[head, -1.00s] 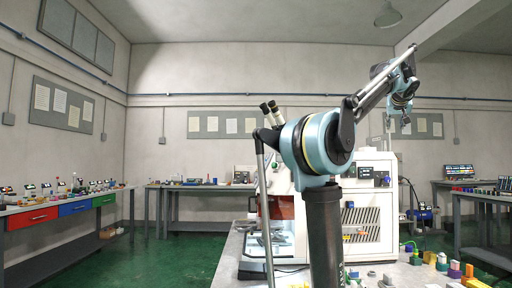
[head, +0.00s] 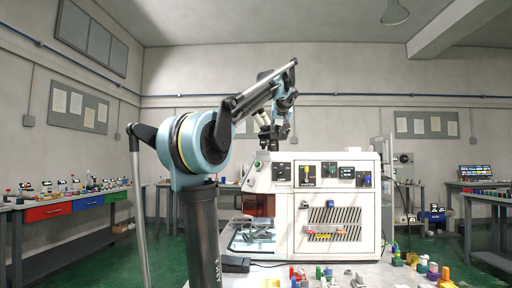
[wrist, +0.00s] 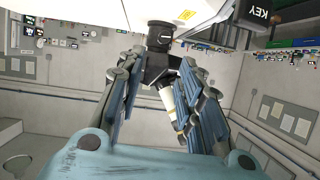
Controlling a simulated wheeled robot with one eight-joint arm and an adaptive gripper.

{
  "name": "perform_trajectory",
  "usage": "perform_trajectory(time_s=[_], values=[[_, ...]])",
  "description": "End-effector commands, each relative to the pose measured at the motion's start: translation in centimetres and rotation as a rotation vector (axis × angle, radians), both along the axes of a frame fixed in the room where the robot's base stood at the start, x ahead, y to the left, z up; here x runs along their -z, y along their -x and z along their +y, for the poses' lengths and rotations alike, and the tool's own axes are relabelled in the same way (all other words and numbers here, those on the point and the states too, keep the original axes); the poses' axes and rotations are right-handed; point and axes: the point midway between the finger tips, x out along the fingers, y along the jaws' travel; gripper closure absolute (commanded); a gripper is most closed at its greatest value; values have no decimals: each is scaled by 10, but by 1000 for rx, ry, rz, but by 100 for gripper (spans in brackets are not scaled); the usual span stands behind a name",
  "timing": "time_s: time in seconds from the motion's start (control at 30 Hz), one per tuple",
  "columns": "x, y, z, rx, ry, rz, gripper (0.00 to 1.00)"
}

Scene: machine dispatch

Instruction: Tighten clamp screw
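A white machine (head: 288,208) stands on a bench in the head view. Its open bay at the left holds a grey metal fixture (head: 257,236); I cannot make out the clamp screw. My gripper (head: 275,136) is above the machine's top left, near the microscope eyepieces, partly hidden by my arm. In the wrist view my gripper's (wrist: 160,75) two fingers stand apart, with a clear gap. A black knob-like part (wrist: 159,36) and a white and yellow cylinder (wrist: 168,101) show between them; I see no grip on either.
The machine's front has black switch panels (head: 307,175) and a vent grille (head: 335,220). Small coloured parts (head: 420,265) lie on the bench at right. Green floor is open at left.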

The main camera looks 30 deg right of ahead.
Motion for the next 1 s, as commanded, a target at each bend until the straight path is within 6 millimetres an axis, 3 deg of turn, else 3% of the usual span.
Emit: perform_trajectory(time_s=[0.33,0.37,0.63,1.0], values=[[0,-1,0,0,0,0,67],[0,0,0,0,0,0,60],[2,-4,-4,2,0,0,59],[23,-49,-27,0,-1,0,59]])
